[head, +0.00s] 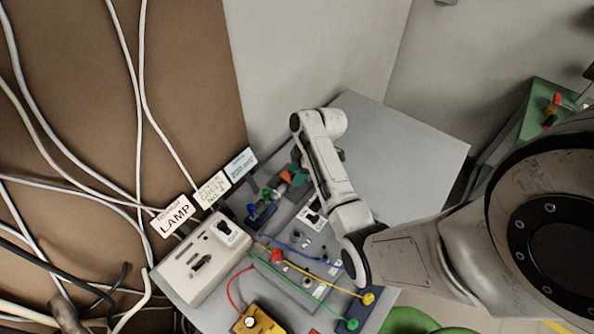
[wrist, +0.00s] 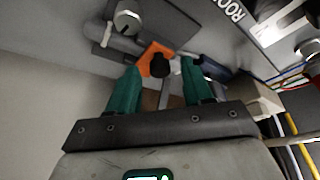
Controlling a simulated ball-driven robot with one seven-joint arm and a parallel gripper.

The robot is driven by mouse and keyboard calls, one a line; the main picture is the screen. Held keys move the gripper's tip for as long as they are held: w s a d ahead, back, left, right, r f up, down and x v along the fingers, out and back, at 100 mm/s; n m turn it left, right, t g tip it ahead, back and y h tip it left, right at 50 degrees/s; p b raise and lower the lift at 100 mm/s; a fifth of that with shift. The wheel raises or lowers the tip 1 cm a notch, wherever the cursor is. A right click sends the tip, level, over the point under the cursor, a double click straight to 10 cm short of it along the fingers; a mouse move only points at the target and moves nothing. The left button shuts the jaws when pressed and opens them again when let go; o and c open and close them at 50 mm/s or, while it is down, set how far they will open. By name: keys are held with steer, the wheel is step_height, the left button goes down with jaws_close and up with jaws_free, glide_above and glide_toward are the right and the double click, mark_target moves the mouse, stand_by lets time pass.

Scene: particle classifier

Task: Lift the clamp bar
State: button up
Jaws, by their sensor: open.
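In the wrist view, my gripper (wrist: 160,74) is open, with its two green fingers spread apart. An orange piece (wrist: 150,57) with a dark knob (wrist: 159,65) shows between and just beyond the fingertips. It may belong to the clamp bar, but I cannot tell for sure. I see no contact between fingers and piece. In the head view, an orange piece (head: 287,177) sits at the back of the apparatus, left of my forearm. My forearm hides much of the gripper there.
A beige box (head: 185,262) with a LAMP sign (head: 174,215) stands at the front left. Red, yellow, green and blue wires cross the panel in front. A grey tabletop (head: 410,150) is bare to the right. White cables hang at the left.

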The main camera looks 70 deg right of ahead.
steer(key=shift+c, duration=0.5)
jaws_close()
